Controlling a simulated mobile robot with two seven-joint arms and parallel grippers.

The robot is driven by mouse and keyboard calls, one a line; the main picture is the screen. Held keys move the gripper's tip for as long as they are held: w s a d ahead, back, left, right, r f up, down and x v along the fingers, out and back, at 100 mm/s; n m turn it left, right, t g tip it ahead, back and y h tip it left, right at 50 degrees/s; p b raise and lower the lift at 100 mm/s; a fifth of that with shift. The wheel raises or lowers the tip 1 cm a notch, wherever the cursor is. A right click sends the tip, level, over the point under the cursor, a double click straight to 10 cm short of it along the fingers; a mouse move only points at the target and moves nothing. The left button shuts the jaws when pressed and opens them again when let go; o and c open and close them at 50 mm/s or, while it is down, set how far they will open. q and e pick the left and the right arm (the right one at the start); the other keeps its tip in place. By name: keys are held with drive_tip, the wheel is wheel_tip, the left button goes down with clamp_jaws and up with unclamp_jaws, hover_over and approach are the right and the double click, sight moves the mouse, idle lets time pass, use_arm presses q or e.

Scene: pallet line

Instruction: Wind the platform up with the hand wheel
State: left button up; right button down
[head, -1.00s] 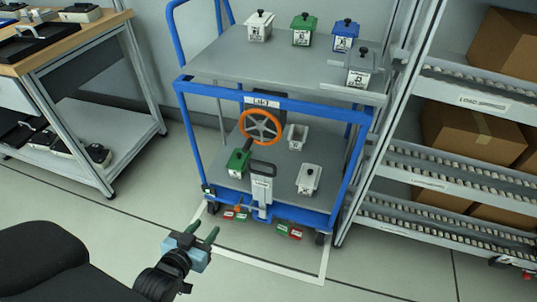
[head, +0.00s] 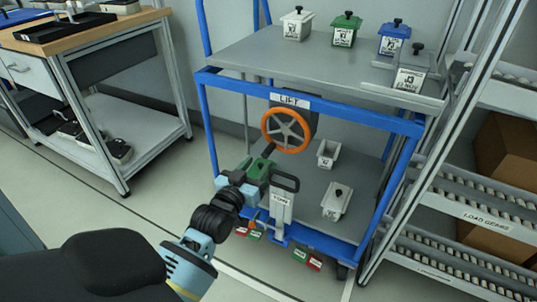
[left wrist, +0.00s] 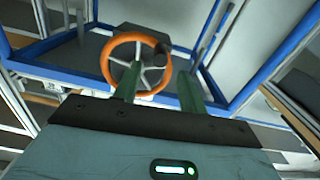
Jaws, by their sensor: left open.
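The orange hand wheel (head: 288,129) stands upright under the LIFT label at the front of the blue-framed cart. The grey upper platform (head: 310,62) is above it. My left gripper (head: 259,167) is open, below and left of the wheel in the head view. In the left wrist view, the hand wheel (left wrist: 141,69) lies ahead of the open fingers (left wrist: 159,82), with the left finger overlapping its rim in the picture. Nothing is held between the fingers. I cannot tell whether they touch the wheel. My right gripper is not in view.
Lidded pots, including a green pot (head: 345,29) and a blue pot (head: 393,38), stand on the platform. A grey post with a black handle (head: 284,183) rises near my gripper. A roller rack (head: 460,210) is at right, a workbench (head: 105,50) at left.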

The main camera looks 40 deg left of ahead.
sight(264, 157)
use_arm(q)
drive_tip(key=b+x, duration=0.1)
drive_tip(key=x, duration=0.4)
drive_tip(key=shift+f, duration=0.15)
drive_tip(key=shift+b+x, duration=0.4)
drive_tip(key=shift+x, duration=0.4)
drive_tip(key=shift+c, duration=0.8)
drive_tip(key=c, duration=0.5)
clamp_jaws()
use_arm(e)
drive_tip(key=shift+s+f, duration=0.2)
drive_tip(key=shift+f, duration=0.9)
